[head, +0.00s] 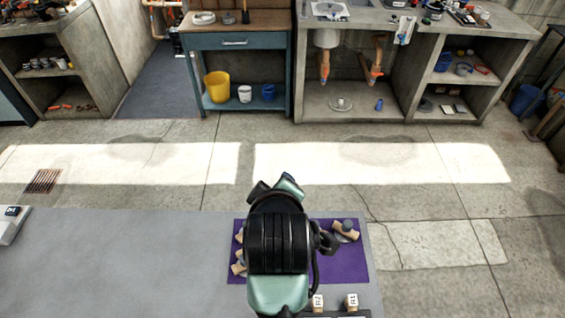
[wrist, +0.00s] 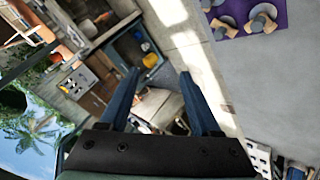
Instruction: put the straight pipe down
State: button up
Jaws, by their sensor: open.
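My gripper (wrist: 160,78) is open in the wrist view, with its two blue fingers apart and nothing held between them. In the head view my arm and gripper (head: 275,187) stand over the purple mat (head: 295,227) and hide much of it. Tan and grey pipe fittings lie on the mat: one (head: 345,231) at its right, others (head: 238,268) at its left, partly hidden. The wrist view shows fittings (wrist: 263,20) on the mat (wrist: 250,42) at the top right, apart from the fingers. I cannot tell which piece is the straight pipe.
The mat lies on a grey surface (head: 120,260). Two labelled blocks (head: 351,301) stand near its front edge. A blue bench (head: 240,60) with a yellow bucket (head: 217,86) and a concrete counter (head: 350,105) stand at the back. The surface left of the mat is mostly clear.

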jog(key=w+r+m+t, duration=0.25)
jog(key=r+t, duration=0.25)
jog(key=r, duration=0.8)
jog(key=w+r+m+t, duration=0.1)
jog(key=r+m+t, duration=0.25)
jog(key=r, duration=0.95)
jog(key=s+r+m+t, duration=0.1)
jog(key=s+r+t, duration=0.2)
jog(key=r, duration=0.4)
jog(key=s+r+m+t, duration=0.2)
jog(key=s+r, duration=0.3)
jog(key=r, duration=0.3)
jog(key=s+d+r+m+t, duration=0.1)
jog(key=s+r+t, duration=0.3)
jog(key=r, duration=0.3)
jog(key=shift+r+m+t, duration=0.2)
jog(key=shift+m+t, duration=0.1)
jog(key=shift+t, duration=0.05)
jog(key=shift+d, duration=0.1)
notch_tip(320, 180, down, 3)
jog(key=b, duration=0.3)
jog(key=shift+w+r, duration=0.1)
jog(key=shift+r, duration=0.05)
jog(key=shift+c, duration=1.1)
